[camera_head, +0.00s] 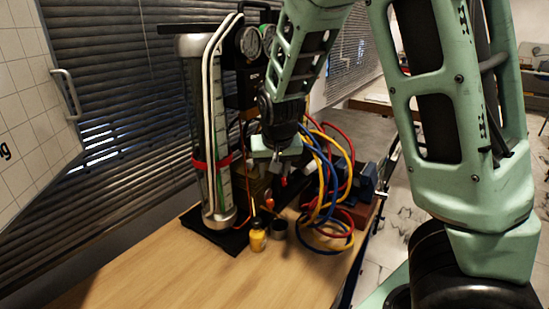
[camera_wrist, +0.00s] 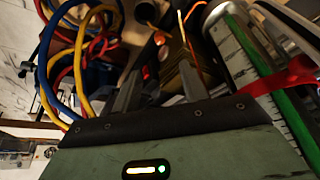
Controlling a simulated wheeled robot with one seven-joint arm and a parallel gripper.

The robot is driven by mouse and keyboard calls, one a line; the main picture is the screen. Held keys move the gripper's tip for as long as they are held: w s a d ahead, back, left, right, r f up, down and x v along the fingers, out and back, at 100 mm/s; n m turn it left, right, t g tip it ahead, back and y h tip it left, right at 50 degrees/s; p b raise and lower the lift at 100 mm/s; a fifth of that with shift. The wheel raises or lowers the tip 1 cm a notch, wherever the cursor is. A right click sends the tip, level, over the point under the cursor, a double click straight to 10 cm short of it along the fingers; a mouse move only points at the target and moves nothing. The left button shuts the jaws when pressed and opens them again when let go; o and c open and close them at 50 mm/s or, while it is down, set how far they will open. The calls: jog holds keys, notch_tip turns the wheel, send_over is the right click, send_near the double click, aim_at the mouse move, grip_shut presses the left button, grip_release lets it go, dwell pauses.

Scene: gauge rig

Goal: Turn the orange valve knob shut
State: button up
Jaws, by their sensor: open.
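The orange valve knob (camera_wrist: 160,38) looks like a small orange-red end beyond my fingers in the wrist view. In the head view a small orange-red spot (camera_head: 269,203) below my gripper appears to be the same knob. My gripper (camera_head: 277,172) points down in front of the rig. In the wrist view my gripper (camera_wrist: 158,82) is open, its two dark fingers apart, with nothing seen between them. The knob lies past the fingertips, roughly in line with the gap, and looks apart from them. The knob's turn angle is too small and dark to tell.
A clear gauge column (camera_head: 214,140) with a red band stands left of my gripper. Blue, red and yellow hoses (camera_head: 325,185) loop close on the right. A yellow bottle (camera_head: 258,236) and a dark cup (camera_head: 279,229) stand below. The wooden tabletop (camera_head: 190,275) in front is clear.

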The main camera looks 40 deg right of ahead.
jog(key=v, duration=0.2)
jog(key=shift+s+r, duration=0.1)
jog(key=shift+r, duration=0.2)
dwell(0.3)
